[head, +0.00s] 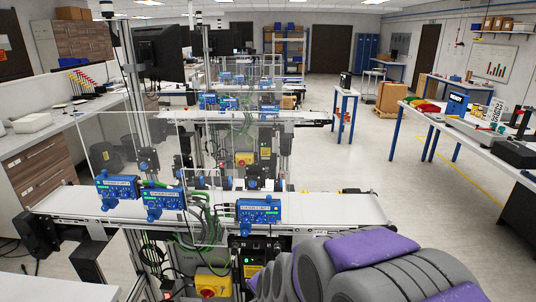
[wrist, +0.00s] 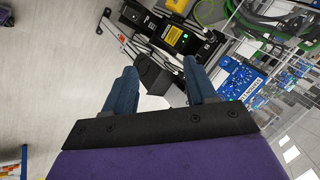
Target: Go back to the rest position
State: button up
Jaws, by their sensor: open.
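My gripper (wrist: 160,88) shows in the wrist view with its two blue-grey fingers spread apart. It is open, with nothing between the fingertips. Beyond the fingers are a black conveyor drive unit (wrist: 172,32) and a small black box, apart from the gripper as far as I can tell. In the head view my folded grey and purple arm fills the lower right, and the gripper itself is not visible there. The near belt conveyor (head: 310,208) runs across the middle of the head view, with its white belt empty.
Blue control modules (head: 258,211) line the near conveyor's front edge. A yellow-red emergency stop box (head: 212,283) sits below. A workbench (head: 480,140) stands at the right and a counter (head: 40,142) at the left. Open floor (head: 400,190) lies between the conveyor and the right workbench.

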jog(key=s+d+r+n+g+h, duration=0.1)
jog(key=s+d, duration=0.4)
jog(key=s, duration=0.5)
jog(key=s+d+r+n+g, duration=0.3)
jog(key=s+d+n+g, duration=0.1)
jog(key=s, duration=0.6)
jog(key=s+d+r+n+g+h, duration=0.1)
jog(key=s+d+r+n+g, duration=0.2)
jog(key=s+d, duration=0.4)
jog(key=s+n, duration=0.1)
jog(key=s, duration=0.3)
jog(key=shift+h+b, duration=0.3)
